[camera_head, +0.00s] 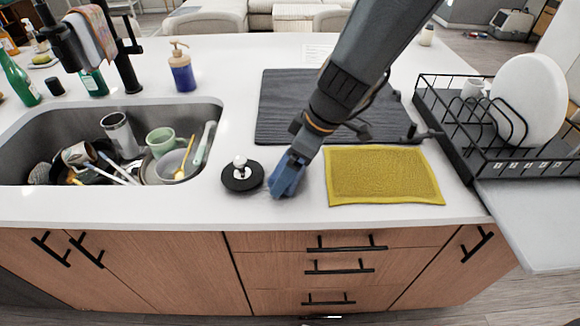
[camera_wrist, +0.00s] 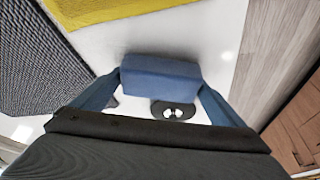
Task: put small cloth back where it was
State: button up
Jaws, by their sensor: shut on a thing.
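My gripper (camera_head: 290,170) is low over the white counter, between the black round stopper and the yellow cloth. In the wrist view my gripper (camera_wrist: 159,82) has its two blue fingers on either side of a small blue block-like thing (camera_wrist: 160,72), and it is shut on it. I cannot tell whether this is a folded cloth or a sponge, or whether it touches the counter. A yellow cloth (camera_head: 383,175) lies flat to the right, apart from the gripper. A patterned cloth (camera_head: 92,34) hangs on the black faucet.
The black stopper (camera_head: 242,177) with a white knob stands just left of the gripper. The sink (camera_head: 40,118) holds several dishes. A dark ribbed mat (camera_head: 285,100) lies behind the gripper. A black dish rack (camera_head: 455,130) stands at right. The counter's front edge is close.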

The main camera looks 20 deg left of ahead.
jog(key=shift+f, duration=0.35)
jog(key=shift+f, duration=0.15)
jog(key=o, duration=0.7)
jog(key=shift+d+r, duration=0.1)
jog(key=shift+r, duration=0.4)
jog(key=v, duration=1.1)
jog(key=shift+d+r+b, duration=0.1)
jog(key=shift+r+b, duration=0.1)
jog(key=shift+b, duration=0.2)
jog(key=shift+d, duration=0.1)
